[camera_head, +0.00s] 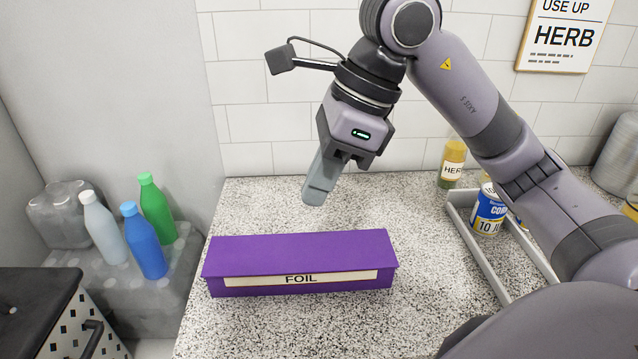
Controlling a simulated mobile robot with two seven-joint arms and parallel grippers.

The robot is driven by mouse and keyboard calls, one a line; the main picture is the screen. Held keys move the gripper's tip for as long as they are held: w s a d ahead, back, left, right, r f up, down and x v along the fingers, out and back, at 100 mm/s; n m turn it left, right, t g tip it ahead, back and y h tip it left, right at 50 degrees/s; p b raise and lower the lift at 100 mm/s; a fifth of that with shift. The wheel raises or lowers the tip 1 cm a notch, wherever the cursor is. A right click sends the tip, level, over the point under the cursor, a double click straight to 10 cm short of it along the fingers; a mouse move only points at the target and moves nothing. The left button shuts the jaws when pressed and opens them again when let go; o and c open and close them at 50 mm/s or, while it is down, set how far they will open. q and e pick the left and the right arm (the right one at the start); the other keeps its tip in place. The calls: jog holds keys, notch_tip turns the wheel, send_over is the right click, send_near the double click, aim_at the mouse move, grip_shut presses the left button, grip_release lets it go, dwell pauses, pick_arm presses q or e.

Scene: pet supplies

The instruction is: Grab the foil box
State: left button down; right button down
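The foil box (300,253) is a long purple box with a pale label reading FOIL on its front. It lies on the speckled counter (260,330), its long side running across the view. My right gripper (319,190) hangs above and behind the box, fingers pointing down and slightly left. It is apart from the box. My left gripper is not in view.
A grey tray (474,243) with a blue and yellow can (488,209) is at the right, partly behind my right arm. A herb jar (452,164) stands by the tiled wall. Green, blue and white bottles (146,245) stand at the left. Counter around the box is clear.

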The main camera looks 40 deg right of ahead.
jog(key=shift+c, duration=1.9)
grip_release()
